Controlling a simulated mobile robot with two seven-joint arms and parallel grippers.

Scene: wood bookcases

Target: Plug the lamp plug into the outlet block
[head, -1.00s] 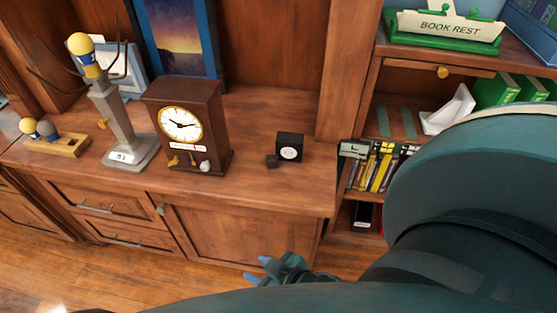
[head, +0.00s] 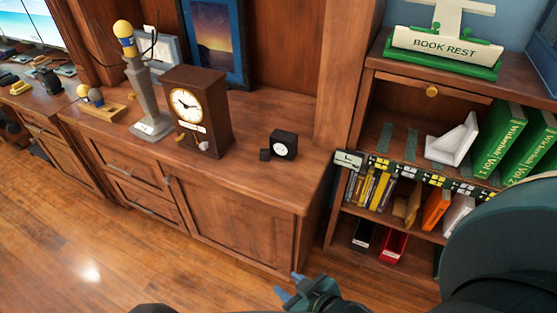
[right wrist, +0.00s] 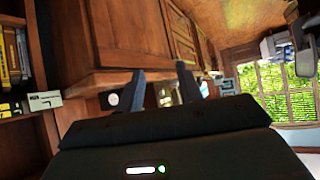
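A grey lamp (head: 143,92) with a yellow and blue bulb stands on the wooden cabinet top, with thin dark cords around its upper part. Behind it is a pale panel (head: 168,52), partly hidden. I cannot tell for sure which pieces are the plug and the outlet block. My right gripper (head: 290,285) is open, low in front of the cabinet; its parted fingers show empty in the right wrist view (right wrist: 163,88). My left gripper is not in view.
A brown clock (head: 198,110) stands between the lamp and the black block. A wooden stand (head: 104,109) with bulbs is left of the lamp. A bookcase (head: 345,215) with books is at the right. The front of the cabinet top is clear.

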